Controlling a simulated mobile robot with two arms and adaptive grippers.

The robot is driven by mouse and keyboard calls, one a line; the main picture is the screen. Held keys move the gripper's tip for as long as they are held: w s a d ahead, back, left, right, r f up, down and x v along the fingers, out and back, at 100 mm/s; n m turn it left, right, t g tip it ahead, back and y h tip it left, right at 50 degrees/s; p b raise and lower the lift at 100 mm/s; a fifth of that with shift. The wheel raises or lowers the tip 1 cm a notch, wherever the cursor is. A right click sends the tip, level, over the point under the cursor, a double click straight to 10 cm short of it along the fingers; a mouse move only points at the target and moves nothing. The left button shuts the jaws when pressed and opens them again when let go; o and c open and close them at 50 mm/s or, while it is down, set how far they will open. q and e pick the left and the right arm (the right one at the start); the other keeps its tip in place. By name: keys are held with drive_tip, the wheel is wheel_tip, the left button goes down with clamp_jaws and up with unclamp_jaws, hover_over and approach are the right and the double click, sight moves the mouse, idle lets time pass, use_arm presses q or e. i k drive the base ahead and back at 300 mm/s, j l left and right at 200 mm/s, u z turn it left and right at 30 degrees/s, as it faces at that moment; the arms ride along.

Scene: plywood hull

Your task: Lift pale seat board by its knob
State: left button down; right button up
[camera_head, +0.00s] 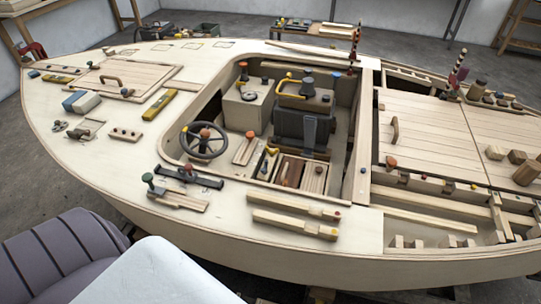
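A small pale slatted board (313,181) lies in the cockpit floor area beside a darker brown board (291,172). It appears to be the pale seat board, with a small orange-brown knob (318,170) on its top. Another pale narrow board (244,151) with an orange knob (250,134) lies to its left, near the steering wheel (204,141). I cannot tell for certain which one is the seat board. Neither of my grippers is in view.
The cockpit holds a dark seat (302,127) and a pale box (246,108). Two wooden beams (295,222) lie on the near deck. A dark clamp-like tool (190,177) and loose blocks (82,102) lie on the left deck. A slatted hatch (425,135) covers the right side.

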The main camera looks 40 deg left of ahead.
sight(313, 178)
drive_tip(key=u, duration=1.1)
drive_tip(key=l+u, duration=0.4)
drive_tip(key=k+l+u, duration=0.15)
drive_tip(key=u, duration=0.25)
drive_tip(key=k+l+u, duration=0.15)
drive_tip(key=l+u, duration=0.3)
drive_tip(key=k+l, duration=0.1)
